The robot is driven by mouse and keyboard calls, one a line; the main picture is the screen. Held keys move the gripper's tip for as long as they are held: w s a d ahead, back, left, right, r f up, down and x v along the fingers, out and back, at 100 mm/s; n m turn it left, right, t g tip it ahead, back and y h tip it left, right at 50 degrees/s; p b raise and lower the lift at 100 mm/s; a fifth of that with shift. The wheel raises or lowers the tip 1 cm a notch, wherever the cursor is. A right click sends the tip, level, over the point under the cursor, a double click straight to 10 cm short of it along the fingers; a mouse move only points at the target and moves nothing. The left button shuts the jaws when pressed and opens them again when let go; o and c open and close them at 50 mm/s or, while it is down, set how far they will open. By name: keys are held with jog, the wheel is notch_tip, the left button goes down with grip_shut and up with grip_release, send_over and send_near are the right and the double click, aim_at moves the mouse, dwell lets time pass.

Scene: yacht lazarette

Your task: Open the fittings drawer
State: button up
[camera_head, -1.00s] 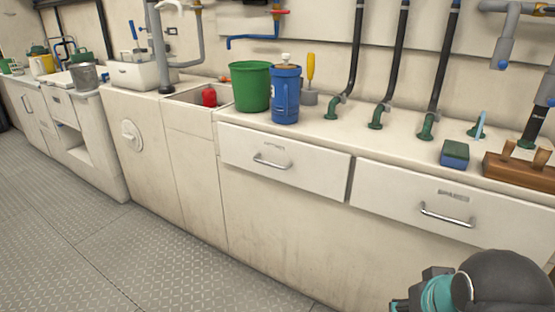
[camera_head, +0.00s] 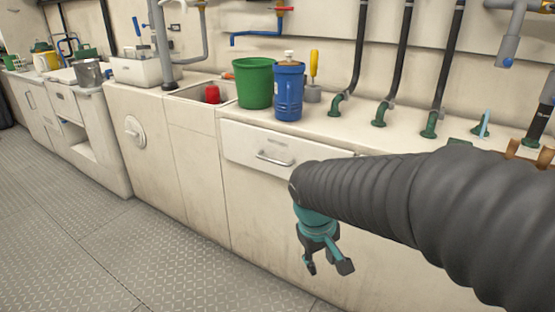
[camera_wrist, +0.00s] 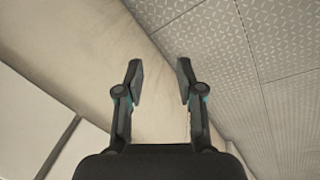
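A white drawer front (camera_head: 243,142) with a metal bar handle (camera_head: 274,160) sits under the counter, and it looks closed. Its small label is too blurred to read. A second drawer to its right is hidden behind my arm, so I cannot tell which one is the fittings drawer. My gripper (camera_head: 328,268) hangs below and to the right of the visible handle, apart from it, in front of the cabinet. In the wrist view my gripper (camera_wrist: 158,82) has its two fingers spread with nothing between them, with cabinet panel and floor beyond.
On the counter stand a green bucket (camera_head: 254,83), a blue canister (camera_head: 289,92) and a yellow-handled tool (camera_head: 314,70). A sink (camera_head: 190,93) holds a red object (camera_head: 212,94). Black pipes run up the wall. The metal floor (camera_head: 110,250) at left is clear.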

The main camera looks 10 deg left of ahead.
jog(key=w+a+f+n+t+h, duration=0.2)
jog(key=w+a+f+n+h, duration=0.25)
jog(key=w+a, duration=0.85)
jog(key=m+t+h, duration=0.2)
jog(key=t+h, duration=0.3)
jog(key=t, duration=0.3)
send_near(270, 161)
jog(key=shift+n, duration=0.25)
jog(key=x, duration=1)
jog(key=shift+w+d+f, duration=0.1)
jog(key=shift+w+d, duration=0.05)
jog(key=shift+d, duration=0.2)
grip_shut()
